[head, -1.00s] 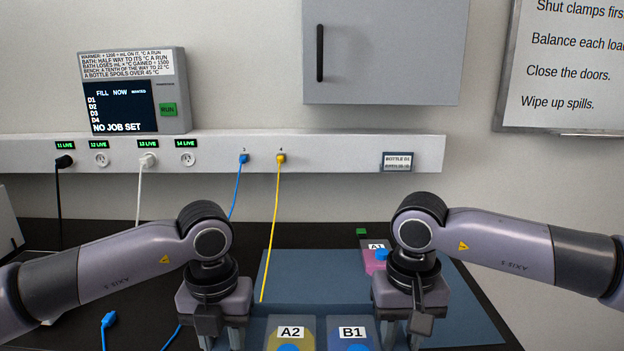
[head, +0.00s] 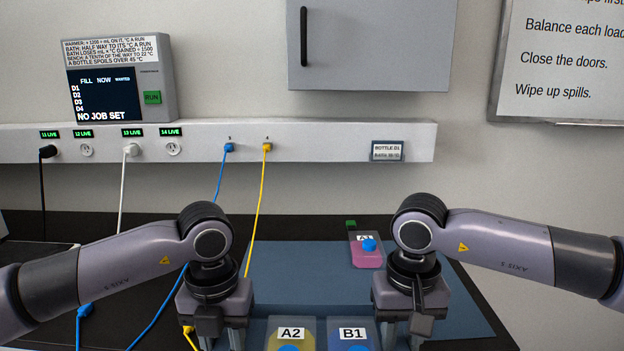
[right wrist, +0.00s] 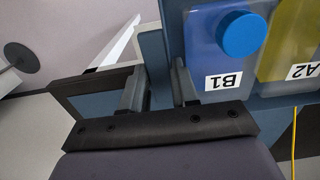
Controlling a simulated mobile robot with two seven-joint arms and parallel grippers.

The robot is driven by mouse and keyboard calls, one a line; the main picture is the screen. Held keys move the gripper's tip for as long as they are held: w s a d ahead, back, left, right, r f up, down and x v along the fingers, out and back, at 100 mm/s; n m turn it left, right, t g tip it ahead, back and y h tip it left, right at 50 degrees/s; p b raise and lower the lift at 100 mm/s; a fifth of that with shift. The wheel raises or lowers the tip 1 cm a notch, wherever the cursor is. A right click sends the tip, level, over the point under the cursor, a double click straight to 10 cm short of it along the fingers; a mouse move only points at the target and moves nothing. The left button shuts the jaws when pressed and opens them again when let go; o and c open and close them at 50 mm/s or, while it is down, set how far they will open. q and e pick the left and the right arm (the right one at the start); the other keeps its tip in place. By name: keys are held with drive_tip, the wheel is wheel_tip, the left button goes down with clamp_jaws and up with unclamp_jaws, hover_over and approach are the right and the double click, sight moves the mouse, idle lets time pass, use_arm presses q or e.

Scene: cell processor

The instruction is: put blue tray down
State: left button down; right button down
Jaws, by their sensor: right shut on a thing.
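The blue tray (head: 321,335) is at the bottom edge of the head view, between my two grippers, its near part cut off. It carries bottle A2 (head: 291,345), yellow, and bottle B1 (head: 352,346), blue, both with blue caps. My right gripper (right wrist: 160,85) is shut on the tray's side wall (right wrist: 174,25); it also shows in the head view (head: 402,335). My left gripper (head: 221,338) is at the tray's left side, its fingertips out of frame. I cannot tell whether the tray touches the surface below.
A blue-grey mat (head: 300,270) lies on the black bench (head: 100,228). Pink bottle A1 (head: 367,256) stands at its far right. A blue cable (head: 165,305) and yellow cable (head: 258,205) hang left. The mat's middle is clear.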

use_arm(q)
drive_tip(key=shift+s+d+f, duration=0.2)
drive_tip(key=shift+s+d, duration=0.2)
drive_tip(key=shift+d, duration=0.1)
use_arm(e)
drive_tip(key=shift+s+d+f, duration=0.25)
drive_tip(key=shift+s+d, duration=0.2)
drive_tip(key=shift+d, duration=0.1)
use_arm(q)
drive_tip(key=shift+a, duration=0.1)
use_arm(e)
drive_tip(key=shift+w+a+r, duration=0.1)
